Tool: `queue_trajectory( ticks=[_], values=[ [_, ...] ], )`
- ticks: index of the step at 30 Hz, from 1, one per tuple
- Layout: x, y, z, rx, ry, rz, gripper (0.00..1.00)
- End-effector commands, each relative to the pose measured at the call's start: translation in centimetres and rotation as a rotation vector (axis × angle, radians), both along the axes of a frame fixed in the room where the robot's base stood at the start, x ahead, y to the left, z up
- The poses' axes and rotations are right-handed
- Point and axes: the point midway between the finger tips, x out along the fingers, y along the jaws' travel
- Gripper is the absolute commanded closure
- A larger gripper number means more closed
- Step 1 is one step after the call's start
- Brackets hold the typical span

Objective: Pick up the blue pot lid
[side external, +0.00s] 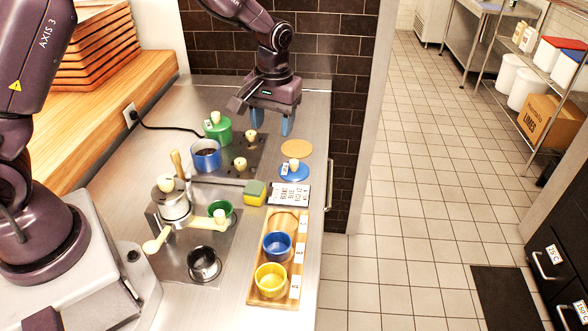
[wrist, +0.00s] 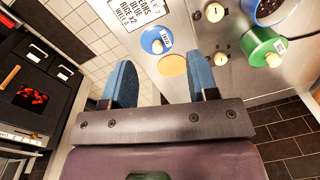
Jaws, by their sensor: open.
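The blue pot lid (side external: 294,172) lies flat on the steel counter, with a pale knob and a small white label. It also shows in the wrist view (wrist: 149,42), at the top, beyond my fingertips. A blue pot (side external: 206,157) with dark contents stands on the hob to the left. My gripper (side external: 287,124) is above the counter, behind the lid in the side view. Its two blue fingers are apart with nothing between them. In the wrist view my gripper (wrist: 162,80) has a tan disc (wrist: 172,65) beyond the gap between its fingers.
A green lidded pot (side external: 218,127) stands left of my gripper. A lettered sign (side external: 288,194) and a yellow-green sponge (side external: 254,193) lie just in front of the lid. A wooden tray (side external: 301,262) holds blue and yellow cups. The counter's right edge is close to the lid.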

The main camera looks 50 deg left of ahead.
Motion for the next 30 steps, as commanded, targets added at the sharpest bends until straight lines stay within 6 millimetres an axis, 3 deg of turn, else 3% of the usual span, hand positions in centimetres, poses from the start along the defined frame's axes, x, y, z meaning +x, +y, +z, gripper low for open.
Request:
queue_trajectory(
  ticks=[1,5,9,14,24,30],
  values=[
    [1.3,0.3,-1.9,0.013,0.009,0.052,0.46],
    [4.3,1.0,-4.7,0.038,-0.018,0.198,0.46],
    [7.5,1.3,-3.5,0.039,-0.115,0.358,0.46],
    [7.6,1.4,-4.0,0.035,-0.124,0.441,0.46],
    [7.8,2.0,-9.8,0.035,-0.122,0.446,0.46],
    [8.0,2.2,-11.3,0.035,-0.124,0.445,0.46]
  ],
)
